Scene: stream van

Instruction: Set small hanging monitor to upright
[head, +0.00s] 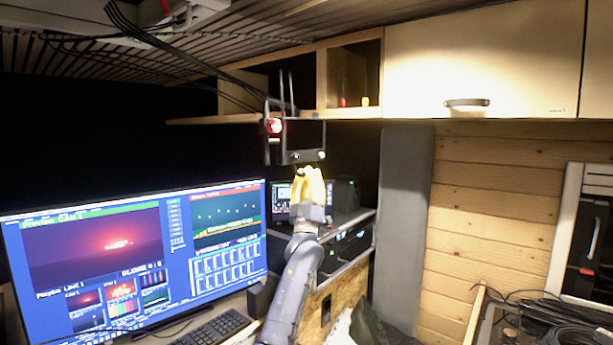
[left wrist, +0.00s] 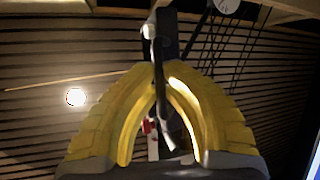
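The small hanging monitor (head: 304,139) is a dark box under the shelf, at the middle of the head view, with a red round light at its left. Its screen looks dark, and its exact tilt is hard to judge. My left gripper (head: 313,171), with yellow fingers, points up at its lower edge. In the left wrist view the fingertips (left wrist: 165,68) come close together around a thin dark edge, which seems to be the monitor (left wrist: 164,35) seen nearly edge-on. The contact itself is partly hidden. My right gripper is not in view.
A large lit screen (head: 130,255) stands at the left, with a keyboard (head: 212,330) before it. A rack with a small lit screen (head: 302,197) is behind my arm. Wooden shelves (head: 225,118) and a cabinet (head: 480,70) are above. Cables run along the ceiling.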

